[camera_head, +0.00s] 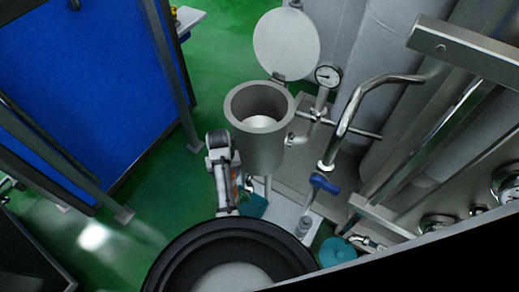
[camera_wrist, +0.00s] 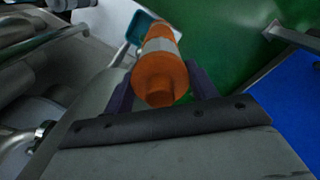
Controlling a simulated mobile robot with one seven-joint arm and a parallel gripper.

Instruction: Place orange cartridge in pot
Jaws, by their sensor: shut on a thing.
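The orange cartridge (camera_wrist: 160,78) has a pale band around it and sits between the two dark fingers of my gripper (camera_wrist: 162,84) in the wrist view. In the head view only a small orange patch (camera_head: 235,183) of it shows beside my wrist. The pot (camera_head: 259,132) is a grey cylinder with a thick rim and an open top, and its inside looks pale at the bottom. Its round lid (camera_head: 287,44) is swung up behind it. My gripper is beside the pot's left side, below rim height; contact with the pot cannot be told.
A pressure gauge (camera_head: 327,76) and a bent steel pipe (camera_head: 352,112) stand right of the pot. A blue-handled valve (camera_head: 324,184) is below them. Large grey tanks (camera_head: 392,60) fill the back right. A blue panel (camera_head: 85,75) stands at left, with open green floor (camera_head: 150,195) between.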

